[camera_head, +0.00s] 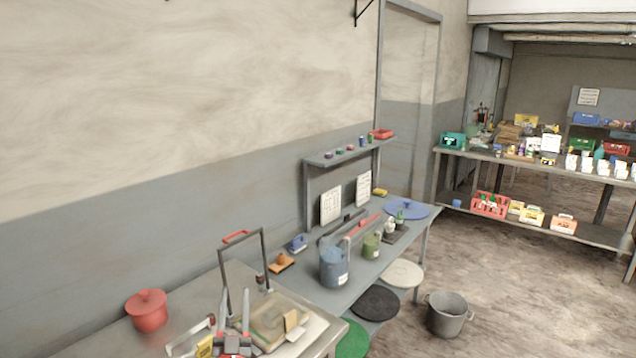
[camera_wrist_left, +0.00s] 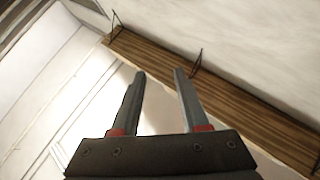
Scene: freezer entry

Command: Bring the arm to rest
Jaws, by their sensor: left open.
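My left gripper (camera_head: 234,296) shows at the bottom of the head view, in front of the near table (camera_head: 110,342). In the left wrist view its two grey fingers (camera_wrist_left: 159,76) stand apart with nothing between them. That view looks toward a pale wall and a wooden shelf (camera_wrist_left: 220,92) on black brackets, which lie beyond the fingers. The rest of my left arm is mostly out of the picture. My right gripper is in neither view.
A red lidded pot (camera_head: 148,311) stands left of the gripper. Further right are a blue jug (camera_head: 334,266) and a floor bucket (camera_head: 447,315).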

